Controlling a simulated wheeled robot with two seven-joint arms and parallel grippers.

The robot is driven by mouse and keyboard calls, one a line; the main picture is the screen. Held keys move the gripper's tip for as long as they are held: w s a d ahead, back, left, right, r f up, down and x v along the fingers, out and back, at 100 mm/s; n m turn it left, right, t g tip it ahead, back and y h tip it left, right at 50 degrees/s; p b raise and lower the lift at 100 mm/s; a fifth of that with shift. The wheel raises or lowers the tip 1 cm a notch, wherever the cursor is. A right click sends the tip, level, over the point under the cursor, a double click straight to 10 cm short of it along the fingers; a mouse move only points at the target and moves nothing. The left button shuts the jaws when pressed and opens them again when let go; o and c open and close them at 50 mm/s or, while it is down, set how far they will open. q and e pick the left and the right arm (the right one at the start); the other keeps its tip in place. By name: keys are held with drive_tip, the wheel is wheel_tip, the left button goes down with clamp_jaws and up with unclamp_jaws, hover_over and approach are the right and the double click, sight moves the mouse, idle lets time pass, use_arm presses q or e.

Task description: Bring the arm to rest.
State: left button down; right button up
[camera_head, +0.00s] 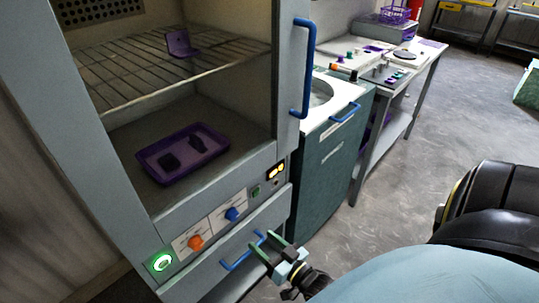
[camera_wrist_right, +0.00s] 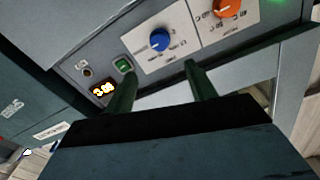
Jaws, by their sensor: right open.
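My right gripper (camera_head: 266,246) is open and empty, in front of the lower front of a grey cabinet (camera_head: 35,90). In the head view it overlaps the blue handle (camera_head: 240,252) of the cabinet's lower panel; I cannot tell whether they touch. In the right wrist view, the two dark green fingers of my right gripper (camera_wrist_right: 160,70) stand apart with nothing between them. They point at the panel with the blue knob (camera_wrist_right: 159,40) and orange knob (camera_wrist_right: 228,7). My left gripper is not in view.
The cabinet's inside is visible, with a wire rack (camera_head: 190,68) holding a small purple piece (camera_head: 180,43) and a purple tray (camera_head: 158,180) below. A green button (camera_head: 162,262) glows. Right of it stand a dark sink unit (camera_head: 325,165) and a workbench (camera_head: 432,58). The floor (camera_head: 405,165) is open.

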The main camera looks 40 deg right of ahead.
drive_tip(key=shift+s, duration=0.7)
